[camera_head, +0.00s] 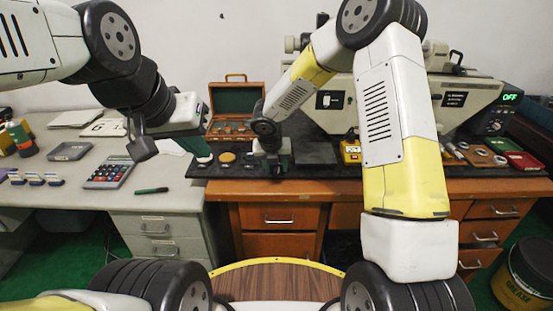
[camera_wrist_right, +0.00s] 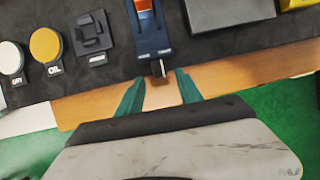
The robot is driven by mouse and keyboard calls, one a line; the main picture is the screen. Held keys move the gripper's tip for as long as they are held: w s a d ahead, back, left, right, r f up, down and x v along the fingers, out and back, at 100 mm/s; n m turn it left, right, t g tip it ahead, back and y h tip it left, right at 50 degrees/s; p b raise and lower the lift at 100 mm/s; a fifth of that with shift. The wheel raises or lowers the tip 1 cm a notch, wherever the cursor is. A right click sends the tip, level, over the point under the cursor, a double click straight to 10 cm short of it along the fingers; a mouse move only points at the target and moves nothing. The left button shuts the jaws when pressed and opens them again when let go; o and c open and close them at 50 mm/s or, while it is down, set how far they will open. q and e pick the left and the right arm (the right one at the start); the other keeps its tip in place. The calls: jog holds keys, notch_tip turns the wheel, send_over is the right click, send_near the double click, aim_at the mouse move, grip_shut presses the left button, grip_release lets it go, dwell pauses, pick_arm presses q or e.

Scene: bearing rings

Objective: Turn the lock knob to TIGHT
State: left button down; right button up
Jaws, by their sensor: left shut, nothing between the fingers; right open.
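A dark blue fixture (camera_wrist_right: 150,28) with an orange strip stands on the black mat in the right wrist view. In the head view the right gripper (camera_head: 272,163) is at the mat's front edge and hides the fixture. My left gripper (camera_head: 203,157) is shut and empty, left of it.
A white disc (camera_wrist_right: 10,58), a yellow disc (camera_wrist_right: 45,46) labelled OIL and a black block (camera_wrist_right: 92,32) stand left of the fixture. An open wooden case (camera_head: 237,104) is behind.

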aim_at(277, 171)
jog(key=shift+x, duration=1.25)
grip_shut()
jog(key=shift+d+m+y, duration=0.2)
jog(key=shift+d+y, duration=0.05)
jog(key=shift+y, duration=0.55)
jog(key=shift+d+m+y, duration=0.2)
jog(key=shift+d+y, duration=0.05)
jog(key=shift+y, duration=0.55)
jog(key=shift+f+y, duration=0.1)
jog(key=shift+y, duration=1)
grip_release()
